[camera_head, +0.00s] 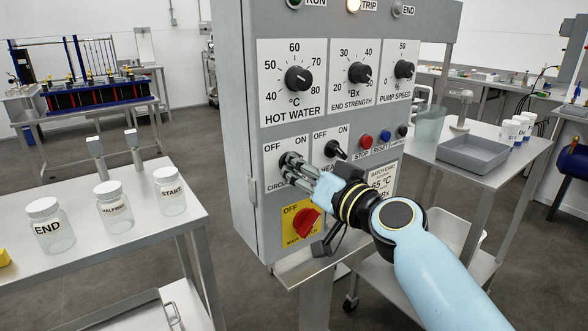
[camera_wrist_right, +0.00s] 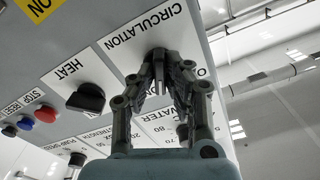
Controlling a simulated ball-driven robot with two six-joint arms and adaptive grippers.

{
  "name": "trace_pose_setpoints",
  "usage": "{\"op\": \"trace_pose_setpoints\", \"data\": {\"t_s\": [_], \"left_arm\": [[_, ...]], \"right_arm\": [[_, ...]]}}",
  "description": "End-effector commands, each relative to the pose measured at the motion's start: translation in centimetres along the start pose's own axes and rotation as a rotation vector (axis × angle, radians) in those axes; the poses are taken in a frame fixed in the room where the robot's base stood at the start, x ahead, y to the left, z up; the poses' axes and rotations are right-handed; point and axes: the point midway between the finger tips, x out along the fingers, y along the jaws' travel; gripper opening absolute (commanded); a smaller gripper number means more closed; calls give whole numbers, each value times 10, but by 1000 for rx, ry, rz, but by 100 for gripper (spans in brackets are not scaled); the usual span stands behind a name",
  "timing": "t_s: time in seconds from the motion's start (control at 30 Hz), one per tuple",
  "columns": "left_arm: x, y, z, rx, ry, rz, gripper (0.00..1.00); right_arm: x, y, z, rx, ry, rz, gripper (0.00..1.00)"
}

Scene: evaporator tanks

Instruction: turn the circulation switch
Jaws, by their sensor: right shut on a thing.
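The circulation switch plate (camera_head: 272,176) is a white label on the grey control cabinet, with OFF at its left and ON at its right. My right gripper (camera_head: 287,161) reaches in from the lower right and is shut on the circulation switch knob. In the right wrist view, my right gripper's fingers (camera_wrist_right: 160,62) close together against the CIRCULATION plate (camera_wrist_right: 138,32). The fingers hide most of the knob, so I cannot tell its angle. My left gripper is not in view.
The heat switch (camera_head: 335,150) is close to the right of my gripper, and the red main switch (camera_head: 304,222) is below. Stop (camera_head: 365,140) and reset (camera_head: 385,135) buttons are farther right. Labelled jars (camera_head: 113,208) stand on the left table; a grey tray (camera_head: 472,153) is at right.

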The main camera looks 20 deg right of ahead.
Motion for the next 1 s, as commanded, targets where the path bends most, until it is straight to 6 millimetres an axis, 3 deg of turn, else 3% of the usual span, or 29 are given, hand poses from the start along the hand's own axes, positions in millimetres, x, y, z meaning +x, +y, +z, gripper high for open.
{"op": "trace_pose_setpoints", "data": {"t_s": [0.17,0.43,0.77,1.0], "left_arm": [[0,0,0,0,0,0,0],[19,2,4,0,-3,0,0],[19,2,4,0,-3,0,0],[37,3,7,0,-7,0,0]], "right_arm": [[0,0,1,-2,-2,0,0],[0,1,2,-155,0,0,0],[0,0,0,-179,-2,0,0],[0,2,4,-306,-1,0,0]]}}
